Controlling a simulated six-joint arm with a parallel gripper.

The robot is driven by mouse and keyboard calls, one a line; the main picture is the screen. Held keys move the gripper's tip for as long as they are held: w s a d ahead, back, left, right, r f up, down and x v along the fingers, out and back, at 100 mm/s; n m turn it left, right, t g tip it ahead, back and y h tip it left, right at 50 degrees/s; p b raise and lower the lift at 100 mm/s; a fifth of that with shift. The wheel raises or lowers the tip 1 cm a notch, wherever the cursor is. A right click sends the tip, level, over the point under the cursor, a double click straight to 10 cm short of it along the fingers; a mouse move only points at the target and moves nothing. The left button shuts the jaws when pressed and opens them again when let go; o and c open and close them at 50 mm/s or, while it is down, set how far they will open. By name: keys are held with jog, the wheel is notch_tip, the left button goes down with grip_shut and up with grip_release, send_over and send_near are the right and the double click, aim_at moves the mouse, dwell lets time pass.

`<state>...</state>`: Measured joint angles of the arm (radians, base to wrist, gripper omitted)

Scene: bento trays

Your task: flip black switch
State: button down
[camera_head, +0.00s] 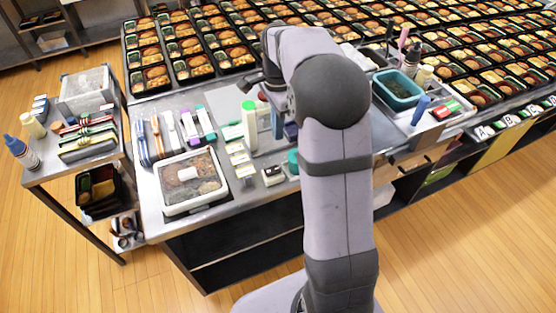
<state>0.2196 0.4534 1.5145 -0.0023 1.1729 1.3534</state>
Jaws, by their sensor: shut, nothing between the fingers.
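A small white block with a dark top (273,175), which looks like the black switch, sits near the front edge of the steel table, left of my arm. It is too small to tell which way it is set. My gripper (277,122) points down above the table, behind and above this block and apart from it. It is shut and empty. My own arm hides part of the gripper and the table to its right.
A green-capped white bottle (249,126) stands just left of my gripper. A white-rimmed tray (190,208) lies front left, with pens and utensils behind it. A teal bin (399,100) stands right of my arm. Rows of bento trays (215,58) fill the back.

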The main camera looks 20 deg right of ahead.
jog(key=p, duration=0.4)
send_over(274, 169)
jog(key=d, duration=0.1)
notch_tip(274, 169, down, 12)
jog(key=shift+s+d+r, duration=0.1)
jog(key=shift+d+r, duration=0.05)
jog(key=shift+r, duration=0.1)
jog(key=shift+f, duration=1)
jog(key=shift+d+f, duration=0.1)
jog(key=shift+f, duration=0.15)
jog(key=shift+a+r+p, duration=0.3)
jog(key=shift+a+p, duration=0.05)
jog(key=shift+a, duration=0.45)
jog(key=shift+r, duration=0.1)
